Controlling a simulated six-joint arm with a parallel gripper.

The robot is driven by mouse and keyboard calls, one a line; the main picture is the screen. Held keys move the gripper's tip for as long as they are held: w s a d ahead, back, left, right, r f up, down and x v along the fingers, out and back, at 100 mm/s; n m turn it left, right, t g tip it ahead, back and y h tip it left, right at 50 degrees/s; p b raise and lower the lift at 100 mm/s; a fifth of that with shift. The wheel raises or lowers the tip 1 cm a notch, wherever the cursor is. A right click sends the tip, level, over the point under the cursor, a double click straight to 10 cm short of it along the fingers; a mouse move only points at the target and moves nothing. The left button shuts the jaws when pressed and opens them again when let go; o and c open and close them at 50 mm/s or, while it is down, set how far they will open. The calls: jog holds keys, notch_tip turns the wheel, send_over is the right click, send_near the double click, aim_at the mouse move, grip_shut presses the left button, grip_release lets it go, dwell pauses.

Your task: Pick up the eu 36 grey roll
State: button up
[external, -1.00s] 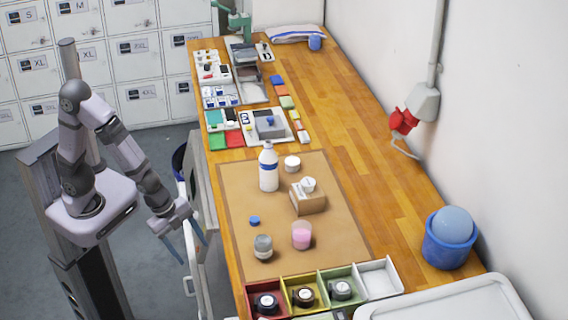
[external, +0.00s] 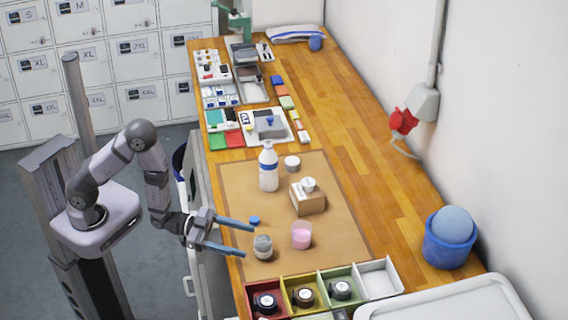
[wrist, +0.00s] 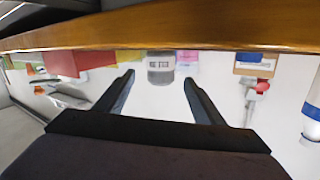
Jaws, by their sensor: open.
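The grey roll (external: 262,246) stands upright on the brown mat (external: 240,200), near its left edge. In the wrist view, which is upside down, the grey roll (wrist: 160,70) has a pale label, hard to read but fitting EU 36, and appears between my fingertips. My gripper (external: 248,241) is open and empty, reaching in over the table's left edge with its blue fingers pointing at the roll. In the wrist view, my gripper (wrist: 159,79) has one finger on each side of the roll's image. The roll seems just beyond the tips; contact cannot be told.
A white bottle (external: 268,168), a cardboard box (external: 308,199) and a white roll (external: 292,163) stand farther back. Coloured bins (external: 303,294) line the front.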

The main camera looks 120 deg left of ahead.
aim_at(262, 243)
jog(key=shift+s+d+f+n+t+b, duration=0.1)
jog(key=shift+s+n+t+b, duration=0.1)
jog(key=shift+n+t+b, duration=0.3)
jog(key=shift+r+n, duration=0.25)
jog(key=shift+n, duration=0.15)
jog(key=shift+p+x, duration=0.6)
jog(key=shift+x, duration=0.45)
jog(key=shift+w+r+p, duration=0.1)
jog(key=shift+w+p, duration=0.3)
jog(key=shift+w, duration=0.05)
jog(key=shift+a+p+x, duration=0.25)
jog(key=shift+p+x, duration=0.65)
jog(key=shift+x, duration=1.25)
jog(key=shift+s, duration=0.1)
jog(key=c, duration=1.2)
